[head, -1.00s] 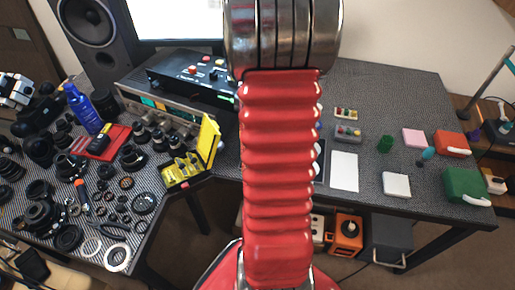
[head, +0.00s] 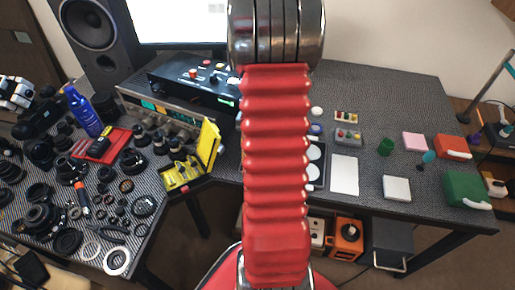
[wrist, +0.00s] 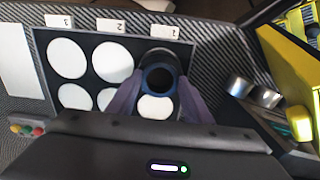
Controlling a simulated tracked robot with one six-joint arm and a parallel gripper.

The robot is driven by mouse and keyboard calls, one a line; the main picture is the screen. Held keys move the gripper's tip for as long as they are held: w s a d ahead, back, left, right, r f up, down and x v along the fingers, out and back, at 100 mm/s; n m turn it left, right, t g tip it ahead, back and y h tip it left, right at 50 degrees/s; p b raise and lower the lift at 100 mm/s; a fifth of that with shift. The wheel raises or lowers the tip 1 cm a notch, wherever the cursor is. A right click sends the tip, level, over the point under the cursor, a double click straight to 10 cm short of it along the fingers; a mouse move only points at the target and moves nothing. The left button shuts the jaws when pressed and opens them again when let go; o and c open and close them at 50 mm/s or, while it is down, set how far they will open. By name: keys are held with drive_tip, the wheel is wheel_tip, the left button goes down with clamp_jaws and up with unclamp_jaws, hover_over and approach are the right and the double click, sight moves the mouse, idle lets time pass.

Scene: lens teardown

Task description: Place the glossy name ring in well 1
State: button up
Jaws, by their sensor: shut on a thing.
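My gripper (wrist: 160,84) is shut on a dark ring with a bluish rim, the glossy name ring (wrist: 158,74), seen end-on in the wrist view. The ring is in front of the right end of a black tray (wrist: 90,37) with round white wells. Label 1 (wrist: 160,30) is just above the ring in the picture; the well beside it is hidden by ring and gripper. I cannot tell whether the ring touches the tray. Labels 2 (wrist: 110,26) and 3 (wrist: 59,20) have open white wells below them. In the head view my arm hides the gripper; part of the tray (head: 320,187) shows.
A yellow box (wrist: 287,65) and two metallic cylinders (wrist: 252,91) stand right of the tray in the wrist view. A white sheet (head: 344,174) lies beside the tray in the head view. Several lens parts crowd the left table.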

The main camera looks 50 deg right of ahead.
drive_tip(key=o, duration=1.4)
drive_tip(key=shift+r, duration=0.1)
wheel_tip(320, 180, up, 12)
idle(0.6)
